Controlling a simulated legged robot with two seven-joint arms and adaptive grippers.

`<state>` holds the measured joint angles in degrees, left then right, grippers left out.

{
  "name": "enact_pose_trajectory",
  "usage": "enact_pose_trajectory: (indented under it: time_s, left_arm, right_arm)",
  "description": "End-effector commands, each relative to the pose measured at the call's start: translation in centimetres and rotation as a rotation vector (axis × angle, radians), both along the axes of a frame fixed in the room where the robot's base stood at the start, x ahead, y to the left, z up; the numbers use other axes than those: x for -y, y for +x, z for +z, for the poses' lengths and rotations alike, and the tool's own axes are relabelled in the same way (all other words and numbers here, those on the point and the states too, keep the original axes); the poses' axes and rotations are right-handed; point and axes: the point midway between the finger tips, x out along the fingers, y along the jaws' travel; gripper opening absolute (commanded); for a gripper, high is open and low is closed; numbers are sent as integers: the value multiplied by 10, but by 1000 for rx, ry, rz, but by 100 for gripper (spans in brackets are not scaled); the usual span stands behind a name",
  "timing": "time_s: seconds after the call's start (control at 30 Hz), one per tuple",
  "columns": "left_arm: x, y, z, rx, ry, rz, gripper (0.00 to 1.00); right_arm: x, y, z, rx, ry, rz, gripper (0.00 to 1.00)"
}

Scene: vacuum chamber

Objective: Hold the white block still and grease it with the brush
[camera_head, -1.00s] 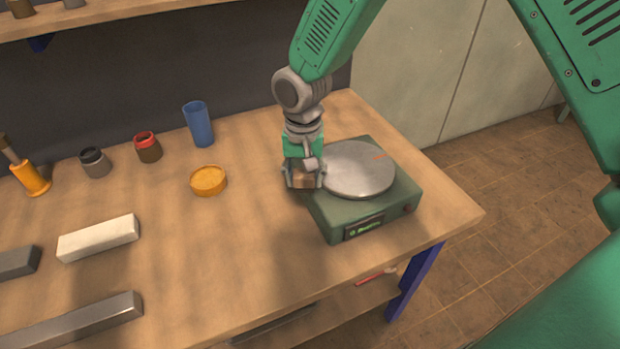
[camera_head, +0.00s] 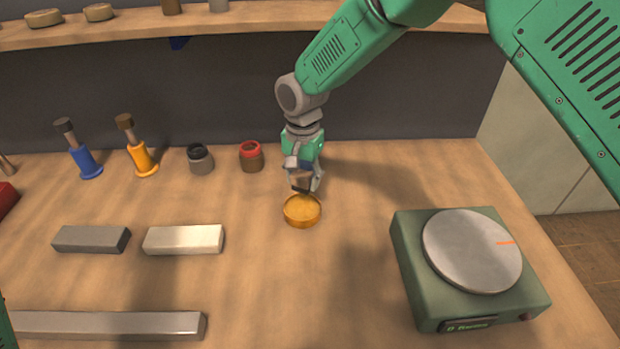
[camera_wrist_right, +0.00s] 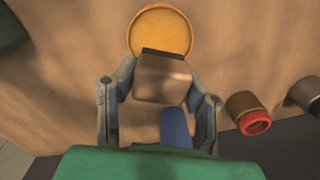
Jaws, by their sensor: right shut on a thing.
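The white block (camera_head: 184,240) lies flat on the bench, left of centre in the head view. My right gripper (camera_head: 302,182) is shut on the brush, a brown block (camera_wrist_right: 162,80) with a dark edge. The brush's dark end is just over or at the near-back rim of a round yellow dish (camera_head: 302,212); I cannot tell if it touches. The dish also shows at the top of the right wrist view (camera_wrist_right: 160,30). The dish's contents cannot be made out. My left gripper is not in view.
A dark grey block (camera_head: 92,239) lies left of the white block, a long metal bar (camera_head: 110,325) in front. A green scale (camera_head: 425,290) stands at right. Jars with black (camera_head: 200,160) and red (camera_head: 251,158) tops stand behind.

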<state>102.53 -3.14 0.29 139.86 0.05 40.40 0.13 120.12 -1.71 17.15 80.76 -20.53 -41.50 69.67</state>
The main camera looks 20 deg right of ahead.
Motion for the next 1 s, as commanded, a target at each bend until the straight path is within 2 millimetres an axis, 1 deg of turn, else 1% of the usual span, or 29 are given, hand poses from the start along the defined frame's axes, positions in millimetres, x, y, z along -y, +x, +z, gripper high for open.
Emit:
enact_pose_trajectory:
  time_s: [0.4, 0.53, 0.67, 1.0]
  left_arm:
    - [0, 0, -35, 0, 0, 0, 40]
    - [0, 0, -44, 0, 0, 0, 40]
    - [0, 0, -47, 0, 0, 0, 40]
    - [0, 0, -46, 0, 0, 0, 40]
  right_arm:
    - [3, 0, -43, -1, 4, 0, 15]
    - [3, 0, -54, 1, 4, 1, 15]
    - [2, 0, -58, 1, 2, 1, 15]
    - [1, 0, -57, 1, 2, 2, 15]
